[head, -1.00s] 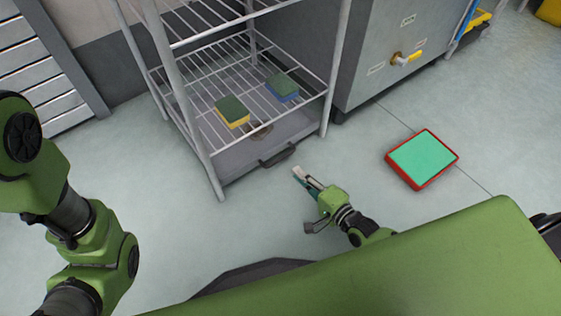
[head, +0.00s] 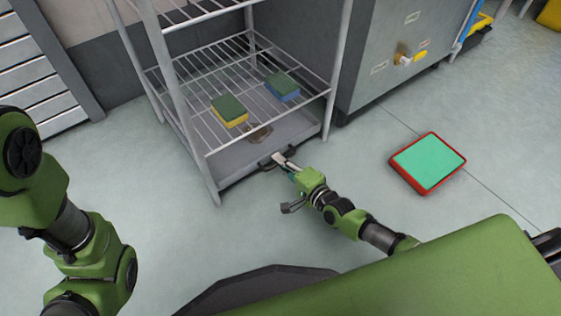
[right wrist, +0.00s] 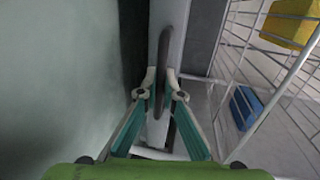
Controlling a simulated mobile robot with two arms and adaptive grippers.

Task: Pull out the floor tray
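The floor tray (head: 231,170) is a grey, low tray under the lowest wire shelf of the rack. Its dark handle (head: 266,164) is on the front edge. My right gripper (head: 279,160) is at this handle. In the right wrist view the handle (right wrist: 164,48) runs between the two fingertips of the gripper (right wrist: 161,78). The fingers are apart, one on each side of the handle, with a small gap showing. Part of the handle is hidden by the gripper in the head view. My left gripper is out of view; only the left arm shows.
A green-and-yellow sponge (head: 229,111) and a green-and-blue sponge (head: 283,87) lie on the wire shelf (head: 205,135). A rack post (head: 213,197) stands left of the handle. A red tray with a green top (head: 428,163) is on the floor right. Floor before the rack is clear.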

